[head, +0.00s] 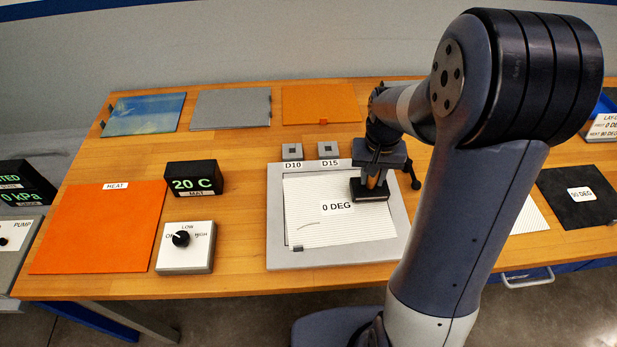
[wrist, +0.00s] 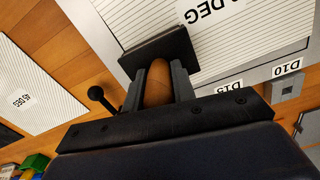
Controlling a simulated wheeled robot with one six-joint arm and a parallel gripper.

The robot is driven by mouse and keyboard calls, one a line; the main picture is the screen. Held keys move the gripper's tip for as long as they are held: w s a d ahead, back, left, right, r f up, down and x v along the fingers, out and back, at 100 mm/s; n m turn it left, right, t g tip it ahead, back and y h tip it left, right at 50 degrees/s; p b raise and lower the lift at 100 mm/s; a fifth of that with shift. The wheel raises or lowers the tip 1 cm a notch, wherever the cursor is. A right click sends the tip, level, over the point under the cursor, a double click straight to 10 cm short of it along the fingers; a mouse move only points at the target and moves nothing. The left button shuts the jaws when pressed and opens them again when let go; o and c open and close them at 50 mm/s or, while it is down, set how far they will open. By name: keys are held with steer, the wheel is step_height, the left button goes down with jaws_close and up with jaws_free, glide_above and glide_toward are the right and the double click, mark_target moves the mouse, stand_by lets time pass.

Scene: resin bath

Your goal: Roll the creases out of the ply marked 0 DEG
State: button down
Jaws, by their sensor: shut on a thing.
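The white ribbed ply marked 0 DEG (head: 325,232) lies in a grey frame (head: 400,245) on the wooden table. A short curved crease line (head: 307,224) shows on its left part. My gripper (wrist: 158,80) is shut on the brown handle (wrist: 157,92) of a tool with a dark, wide head (wrist: 158,52). In the head view the tool head (head: 370,190) is over the ply's right upper part, right of the 0 DEG label. I cannot tell whether it touches the ply. My arm may hide the ply's right edge.
Blocks D10 (head: 292,152) and D15 (head: 328,150) sit behind the frame. Left are a knob box (head: 185,250), a 20 C display (head: 193,178) and an orange HEAT mat (head: 95,235). Right lie a 45 DEG ply (wrist: 35,105) and a black 90 DEG ply (head: 575,205).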

steer(key=shift+d, duration=0.4)
step_height(320, 180, up, 8)
steer(key=p, duration=0.6)
steer(key=shift+r, duration=0.1)
